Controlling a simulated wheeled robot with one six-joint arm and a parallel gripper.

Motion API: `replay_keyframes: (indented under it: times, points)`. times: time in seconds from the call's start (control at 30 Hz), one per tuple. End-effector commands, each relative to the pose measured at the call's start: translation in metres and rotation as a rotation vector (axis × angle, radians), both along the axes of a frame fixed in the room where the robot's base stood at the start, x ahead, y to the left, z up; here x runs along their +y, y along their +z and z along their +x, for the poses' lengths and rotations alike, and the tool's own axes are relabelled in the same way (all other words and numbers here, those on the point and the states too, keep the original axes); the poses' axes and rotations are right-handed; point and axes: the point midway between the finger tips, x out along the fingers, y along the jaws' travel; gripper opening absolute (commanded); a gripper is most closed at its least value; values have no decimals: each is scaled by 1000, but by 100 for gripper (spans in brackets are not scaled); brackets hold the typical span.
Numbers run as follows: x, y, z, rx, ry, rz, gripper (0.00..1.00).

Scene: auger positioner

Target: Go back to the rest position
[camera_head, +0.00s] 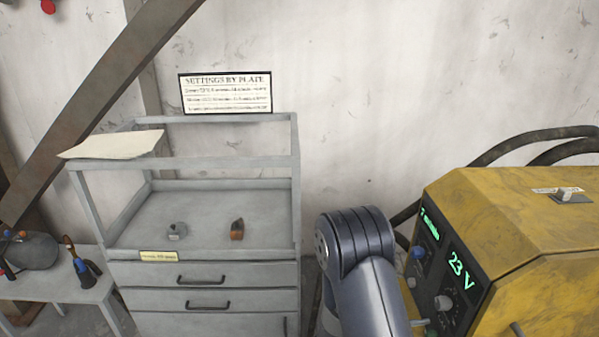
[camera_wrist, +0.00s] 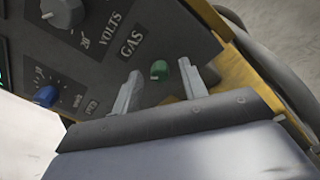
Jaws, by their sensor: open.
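In the wrist view my gripper (camera_wrist: 158,90) is open, with its two pale fingers apart and nothing seen held between them. It faces the dark control panel (camera_wrist: 112,75) of the yellow machine. A small green knob or button (camera_wrist: 159,70) shows between the fingertips, near the GAS label; I cannot tell whether the fingers touch the panel. In the head view my arm (camera_head: 360,270) stands just left of the yellow machine (camera_head: 530,220), and the gripper is hidden there. The machine's display (camera_head: 459,270) reads 23 V, with "7" and small text above it.
A grey drawer cart (camera_head: 205,272) stands left of my arm, with two small parts on its shelf. A sign (camera_head: 226,93) stands at its back. A side table (camera_head: 50,288) with tools is at far left. Black cables (camera_head: 540,135) loop behind the machine. A slanted beam (camera_head: 100,95) crosses upper left.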

Motion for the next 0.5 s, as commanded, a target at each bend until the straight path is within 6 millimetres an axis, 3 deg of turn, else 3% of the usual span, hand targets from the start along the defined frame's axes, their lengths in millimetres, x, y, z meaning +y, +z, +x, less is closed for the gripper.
replay_keyframes:
  times: [0.5]
  points:
    - [0, -1, 0, -173, 1, 7, 41]
